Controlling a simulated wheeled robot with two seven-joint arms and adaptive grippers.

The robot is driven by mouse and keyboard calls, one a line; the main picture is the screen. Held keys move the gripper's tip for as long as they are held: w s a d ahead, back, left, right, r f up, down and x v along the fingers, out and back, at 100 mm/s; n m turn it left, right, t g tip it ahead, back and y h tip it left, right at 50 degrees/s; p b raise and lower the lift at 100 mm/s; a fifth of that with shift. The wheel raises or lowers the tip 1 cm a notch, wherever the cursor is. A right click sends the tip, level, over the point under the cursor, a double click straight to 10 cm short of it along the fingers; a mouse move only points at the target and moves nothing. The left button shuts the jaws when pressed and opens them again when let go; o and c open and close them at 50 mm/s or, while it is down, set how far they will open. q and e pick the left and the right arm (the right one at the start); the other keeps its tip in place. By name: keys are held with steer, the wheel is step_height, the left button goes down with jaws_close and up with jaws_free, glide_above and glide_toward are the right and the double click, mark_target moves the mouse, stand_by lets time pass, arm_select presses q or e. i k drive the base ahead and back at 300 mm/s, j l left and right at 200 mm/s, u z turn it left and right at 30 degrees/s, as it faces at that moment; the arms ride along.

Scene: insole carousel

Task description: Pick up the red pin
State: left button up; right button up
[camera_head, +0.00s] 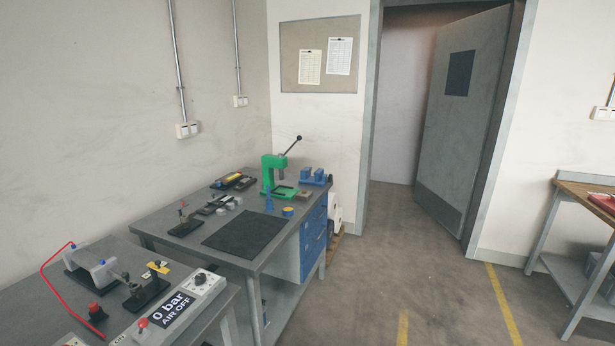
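I cannot single out a red pin for certain at this distance. A small red-topped upright piece (182,205) stands on a black base at the left of the farther grey workbench (150,229). A red button (143,323) is on the grey control box there. Neither of my grippers is in view.
A green lever press (273,173), blue fixture (315,177) and black mat (243,233) are on the farther bench. The control box (178,306) reads "0 bar AIR OFF". Open floor (400,245) lies before a doorway with an open door (462,125). Another bench (570,190) stands right.

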mark_target(94, 306)
steer(key=u, duration=1.55)
